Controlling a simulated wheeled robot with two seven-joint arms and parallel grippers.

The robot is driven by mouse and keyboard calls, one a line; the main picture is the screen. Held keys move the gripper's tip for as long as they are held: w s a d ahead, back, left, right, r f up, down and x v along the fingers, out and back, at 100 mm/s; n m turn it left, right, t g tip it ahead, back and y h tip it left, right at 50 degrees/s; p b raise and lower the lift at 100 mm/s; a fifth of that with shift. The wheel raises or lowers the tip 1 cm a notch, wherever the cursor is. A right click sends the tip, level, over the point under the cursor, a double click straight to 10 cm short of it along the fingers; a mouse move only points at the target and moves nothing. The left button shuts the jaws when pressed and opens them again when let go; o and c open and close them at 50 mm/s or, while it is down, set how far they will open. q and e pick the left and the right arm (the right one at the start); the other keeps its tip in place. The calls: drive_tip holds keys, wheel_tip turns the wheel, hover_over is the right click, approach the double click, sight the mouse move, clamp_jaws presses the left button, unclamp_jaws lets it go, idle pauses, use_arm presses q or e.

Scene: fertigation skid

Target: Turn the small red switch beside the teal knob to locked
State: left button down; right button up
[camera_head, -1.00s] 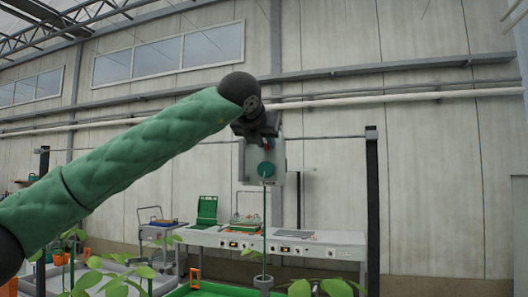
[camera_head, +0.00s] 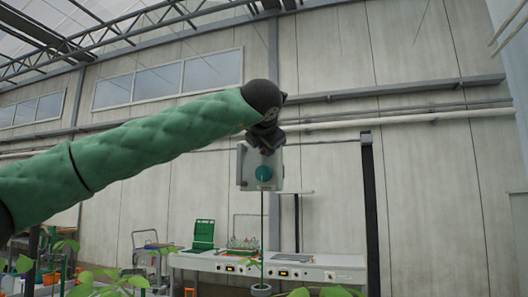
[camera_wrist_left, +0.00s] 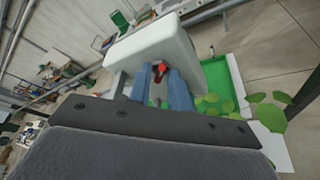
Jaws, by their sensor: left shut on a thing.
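A pale grey control box (camera_head: 247,168) hangs at the centre of the head view. The round teal knob (camera_head: 263,173) is on its front face, with a small label under it. The small red switch (camera_head: 264,151) sits just above the knob, mostly covered by my gripper. My left gripper (camera_head: 265,141) is at the top of the box, reaching in from the left. In the left wrist view its two blue fingers (camera_wrist_left: 161,88) are closed around the red switch (camera_wrist_left: 159,70), beside the white box. The switch's exact setting cannot be told. My right gripper is not in view.
A long white bench (camera_head: 310,268) with panels and a green crate (camera_head: 203,233) stands behind and below the box. A dark post (camera_head: 370,210) stands to the right. Leafy plants (camera_head: 100,285) line the bottom edge.

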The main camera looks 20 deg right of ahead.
use_arm(q)
drive_tip(key=shift+f, duration=0.1)
idle(0.5)
drive_tip(key=c, duration=1.6)
unclamp_jaws()
drive_tip(key=shift+o, duration=0.2)
drive_tip(key=shift+s, duration=0.15)
drive_tip(key=b+v, duration=0.1)
drive_tip(key=v, duration=0.6)
drive_tip(key=shift+s, duration=0.25)
